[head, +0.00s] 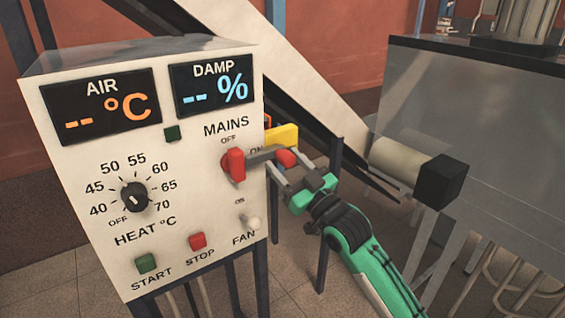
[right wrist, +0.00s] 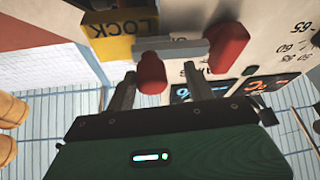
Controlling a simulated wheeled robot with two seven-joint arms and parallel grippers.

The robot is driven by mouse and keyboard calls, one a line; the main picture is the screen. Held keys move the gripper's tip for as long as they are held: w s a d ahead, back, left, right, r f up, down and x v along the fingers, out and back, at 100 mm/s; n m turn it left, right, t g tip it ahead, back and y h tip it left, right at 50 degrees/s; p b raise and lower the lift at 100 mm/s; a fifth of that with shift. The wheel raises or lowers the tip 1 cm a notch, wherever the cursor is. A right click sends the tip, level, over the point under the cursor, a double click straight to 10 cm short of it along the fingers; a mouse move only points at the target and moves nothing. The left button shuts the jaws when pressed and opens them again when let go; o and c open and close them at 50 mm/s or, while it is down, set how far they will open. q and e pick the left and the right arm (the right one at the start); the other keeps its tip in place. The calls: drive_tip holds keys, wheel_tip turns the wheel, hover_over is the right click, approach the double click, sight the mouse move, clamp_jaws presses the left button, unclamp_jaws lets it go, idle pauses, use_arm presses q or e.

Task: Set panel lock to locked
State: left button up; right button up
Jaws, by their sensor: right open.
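The white control panel (head: 190,225) stands at the left in the head view. A yellow box (head: 283,136) at its right edge bears the word LOCK in the right wrist view (right wrist: 120,45). Below it a grey bar (head: 262,153) runs from the red MAINS hub (head: 234,166) rightward to a red knob (head: 287,158). My right gripper (head: 289,172) is open, its fingers on either side of the red knob; I cannot tell whether they touch it. The knob also shows between the fingers in the right wrist view (right wrist: 151,72). My left gripper is not in view.
The panel also carries AIR (head: 99,108) and DAMP (head: 212,85) displays, a HEAT dial (head: 134,197), START (head: 145,263) and STOP (head: 197,241) buttons and a FAN toggle (head: 253,222). A grey machine (head: 490,140) stands at the right, with a cylinder (head: 395,160) jutting toward my arm.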

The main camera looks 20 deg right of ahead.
drive_tip(key=b+v, duration=0.4)
drive_tip(key=v, duration=0.8)
drive_tip(key=shift+s+d, duration=0.1)
wheel_tip(320, 180, up, 5)
drive_tip(key=s+m+g+h+p, duration=0.1)
drive_tip(key=s+g+h+p, duration=0.15)
drive_tip(key=p, duration=0.45)
drive_tip(key=w+a+p, duration=0.1)
drive_tip(key=w, duration=0.3)
drive_tip(key=w+a+h+p, duration=0.1)
drive_tip(key=w+p, duration=0.1)
drive_tip(key=w, duration=0.2)
drive_tip(key=w+a+m+h+p, duration=0.1)
drive_tip(key=w+a, duration=0.1)
drive_tip(key=w, duration=0.2)
drive_tip(key=shift+w+r+g, duration=0.1)
drive_tip(key=shift+r+g, duration=0.05)
drive_tip(key=shift+g, duration=0.1)
drive_tip(key=shift+w+a+p, duration=0.2)
drive_tip(key=shift+w+p, duration=0.15)
drive_tip(key=shift+w, duration=0.25)
